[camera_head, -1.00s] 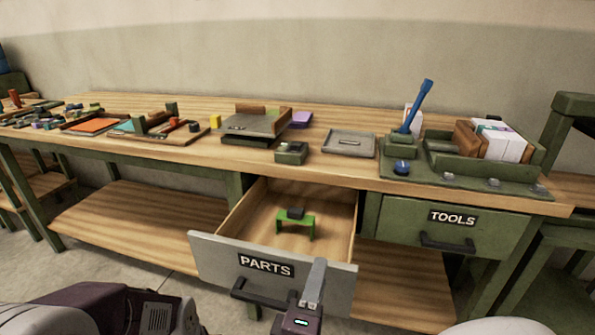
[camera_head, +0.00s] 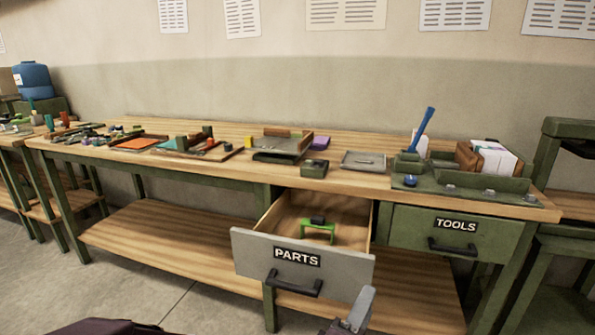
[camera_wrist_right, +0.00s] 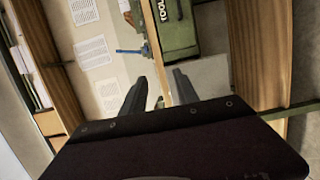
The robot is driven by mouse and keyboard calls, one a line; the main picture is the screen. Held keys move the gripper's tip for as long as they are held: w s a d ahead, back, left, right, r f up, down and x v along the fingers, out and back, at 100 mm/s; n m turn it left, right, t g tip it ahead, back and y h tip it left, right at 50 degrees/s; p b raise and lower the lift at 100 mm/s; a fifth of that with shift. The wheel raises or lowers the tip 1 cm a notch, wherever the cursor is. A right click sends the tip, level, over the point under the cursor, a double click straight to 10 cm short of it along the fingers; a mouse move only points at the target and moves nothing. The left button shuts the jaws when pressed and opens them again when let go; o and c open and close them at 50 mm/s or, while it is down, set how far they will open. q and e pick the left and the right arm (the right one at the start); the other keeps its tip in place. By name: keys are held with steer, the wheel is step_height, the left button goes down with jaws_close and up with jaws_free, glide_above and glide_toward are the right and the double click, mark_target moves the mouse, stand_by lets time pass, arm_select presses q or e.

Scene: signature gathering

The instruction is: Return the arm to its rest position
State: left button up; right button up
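My right gripper (camera_head: 360,308) is at the bottom edge of the head view, low in front of the open PARTS drawer (camera_head: 345,270) and apart from its black handle (camera_head: 294,284). In the right wrist view its two fingers (camera_wrist_right: 158,88) stand apart with nothing between them. My left gripper is out of view; only a dark part of my arm (camera_head: 100,327) shows at the bottom left. Inside the drawer is a green stand (camera_head: 319,226) with a small dark block on it.
The TOOLS drawer (camera_head: 440,234) is shut. The wooden bench top (camera_head: 345,182) holds trays, blocks and a green holder (camera_head: 470,186) with a blue-handled tool (camera_head: 422,128). The open drawer juts toward me. Bare floor (camera_head: 170,300) shows at the lower left.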

steer(key=s+d+f+m+g+h, duration=0.35)
steer(key=d+g, duration=0.25)
steer(key=d, duration=0.3)
steer(key=s+d+f+m+g+h, duration=0.25)
steer(key=d+m+g, duration=0.2)
steer(key=d, duration=0.45)
steer(key=s+d+f+m+g+y, duration=0.2)
steer(key=s+f+m+g+y, duration=0.15)
steer(key=s+f+g, duration=0.4)
steer(key=s+a+f+m+g+y, duration=0.1)
steer(key=s+a+f+m+y, duration=0.15)
steer(key=a+f+y, duration=0.35)
steer(key=w+a+f+n+t+y, duration=0.2)
steer(key=w+a+f+t+y, duration=0.3)
steer(key=w+a, duration=0.35)
step_height(320, 180, up, 32)
steer(key=p, duration=3)
steer(key=shift+w+d+f+y, duration=0.2)
steer(key=shift+d+f+y, duration=0.05)
steer(key=shift+y, duration=0.2)
